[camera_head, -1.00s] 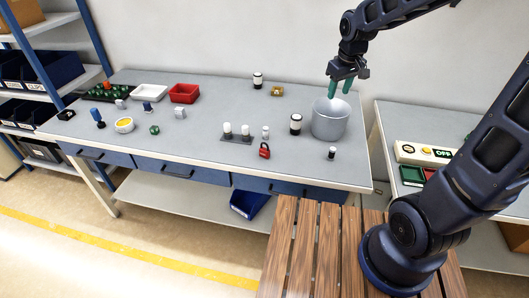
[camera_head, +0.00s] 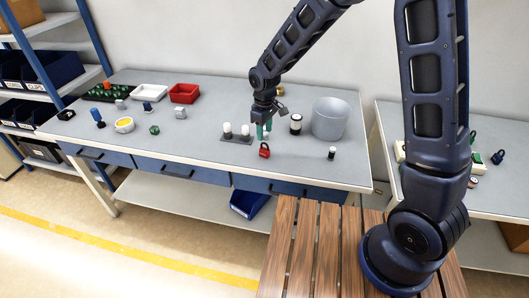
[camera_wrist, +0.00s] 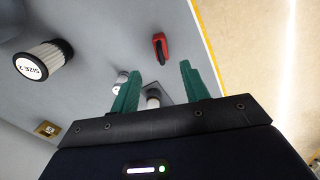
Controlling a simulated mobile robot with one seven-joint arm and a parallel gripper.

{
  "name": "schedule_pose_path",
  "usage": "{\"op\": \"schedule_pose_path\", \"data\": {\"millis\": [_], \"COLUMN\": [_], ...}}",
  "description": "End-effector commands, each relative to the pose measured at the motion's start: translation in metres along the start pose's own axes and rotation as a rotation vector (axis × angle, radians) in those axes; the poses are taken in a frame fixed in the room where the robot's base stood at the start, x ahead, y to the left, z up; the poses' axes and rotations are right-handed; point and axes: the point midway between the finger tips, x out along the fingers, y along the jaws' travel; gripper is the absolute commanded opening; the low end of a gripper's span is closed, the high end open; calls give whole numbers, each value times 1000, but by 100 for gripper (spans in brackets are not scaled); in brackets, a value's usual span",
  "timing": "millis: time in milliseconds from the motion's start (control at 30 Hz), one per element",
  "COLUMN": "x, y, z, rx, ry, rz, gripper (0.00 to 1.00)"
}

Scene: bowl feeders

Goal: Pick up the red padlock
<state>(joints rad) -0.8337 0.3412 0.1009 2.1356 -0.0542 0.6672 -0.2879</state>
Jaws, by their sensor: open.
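The red padlock (camera_head: 264,151) lies near the front edge of the grey workbench, in front of the small white-topped cylinders. In the wrist view the red padlock (camera_wrist: 160,46) shows beyond the fingertips, between them and the bench's front edge. My gripper (camera_head: 264,130) has green fingers pointing down, just behind and above the padlock in the head view. In the wrist view my gripper (camera_wrist: 158,76) is open, with a gap between its fingers and nothing held. The padlock is apart from the fingers.
A grey plate with white-topped cylinders (camera_head: 236,140) stands left of my gripper. A black-and-white cylinder (camera_head: 296,124) and a grey bucket (camera_head: 329,118) stand to the right. A small dark cylinder (camera_head: 332,153) is at the front right. The bench left of the plate has free room.

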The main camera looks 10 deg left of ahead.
Motion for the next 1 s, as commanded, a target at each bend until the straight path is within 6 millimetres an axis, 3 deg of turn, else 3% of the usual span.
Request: {"op": "schedule_pose_path", "data": {"millis": [300, 533, 800, 1000], "x": [43, 56, 91, 101], "y": [0, -1, -3, -2], "z": [1, 2, 6, 6], "rx": [1, 1, 2, 2], "ry": [-2, -1, -2, 0], "rz": [-1, 0, 0, 0], "gripper": [45, 45, 45, 45]}}
